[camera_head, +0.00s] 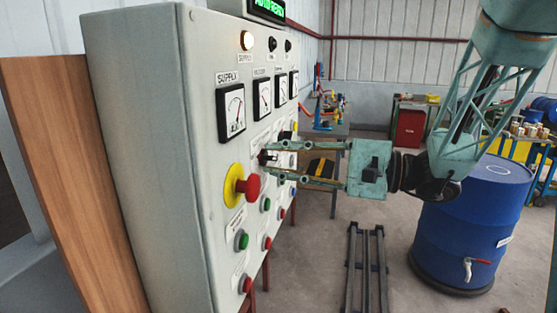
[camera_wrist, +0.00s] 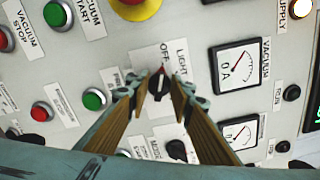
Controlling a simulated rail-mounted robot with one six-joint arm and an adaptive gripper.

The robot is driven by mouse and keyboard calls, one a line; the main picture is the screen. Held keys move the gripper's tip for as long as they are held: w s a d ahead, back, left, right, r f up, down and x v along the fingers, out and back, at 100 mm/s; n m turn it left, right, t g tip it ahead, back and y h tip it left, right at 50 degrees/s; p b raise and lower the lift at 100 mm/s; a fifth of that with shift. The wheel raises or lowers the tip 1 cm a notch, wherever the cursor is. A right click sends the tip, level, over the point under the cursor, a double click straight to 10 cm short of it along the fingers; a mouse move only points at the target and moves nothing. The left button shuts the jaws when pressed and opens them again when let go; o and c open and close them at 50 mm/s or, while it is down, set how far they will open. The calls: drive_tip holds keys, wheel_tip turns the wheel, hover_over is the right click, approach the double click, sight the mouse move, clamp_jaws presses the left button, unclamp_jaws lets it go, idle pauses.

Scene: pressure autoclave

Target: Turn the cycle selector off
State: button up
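The control panel (camera_head: 200,120) is a light grey box on the left in the head view. A black selector knob (camera_wrist: 159,84) with a red pointer mark sits between labels reading OFF and LIGHT in the wrist view. I cannot read a cycle label on it. My gripper (camera_wrist: 161,86) is open, with its fingertips on either side of this knob and small gaps visible. In the head view my gripper (camera_head: 268,164) reaches the panel face from the right, around a black knob. A second black knob (camera_wrist: 177,150) marked MODE lies between the fingers, nearer the palm.
A red emergency button (camera_head: 248,187) on a yellow base sits just left of my gripper. Green buttons (camera_head: 242,240), red buttons and gauges (camera_head: 232,111) surround it. A blue drum (camera_head: 470,225) stands at right. A workbench (camera_head: 325,130) is behind.

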drive_tip(key=shift+d, duration=0.1)
idle(0.3)
drive_tip(key=v, duration=1.1)
drive_tip(key=shift+s+d, duration=0.2)
drive_tip(key=shift+d, duration=0.15)
idle(0.3)
drive_tip(key=shift+r, duration=0.1)
drive_tip(key=shift+a, duration=0.1)
drive_tip(key=s+a+f+n+g+h, duration=0.1)
drive_tip(key=s+a+f+g+h, duration=0.15)
drive_tip(key=s, duration=0.45)
drive_tip(key=s+a+f+n+g+h, duration=0.2)
drive_tip(key=s+a, duration=0.1)
drive_tip(key=s, duration=0.5)
drive_tip(key=s+a+f+n+g+h, duration=0.1)
drive_tip(key=s+a+f+g+h, duration=0.15)
drive_tip(key=s, duration=0.45)
drive_tip(key=s+d+f+n+t+h, duration=0.1)
drive_tip(key=s+d+f+n+h, duration=0.15)
drive_tip(key=s+d+h, duration=0.45)
drive_tip(key=s+d+r+n+t+h, duration=0.1)
drive_tip(key=s+d+t+h, duration=0.2)
drive_tip(key=d, duration=0.5)
drive_tip(key=shift+d+r+t, duration=0.3)
drive_tip(key=shift+t, duration=0.4)
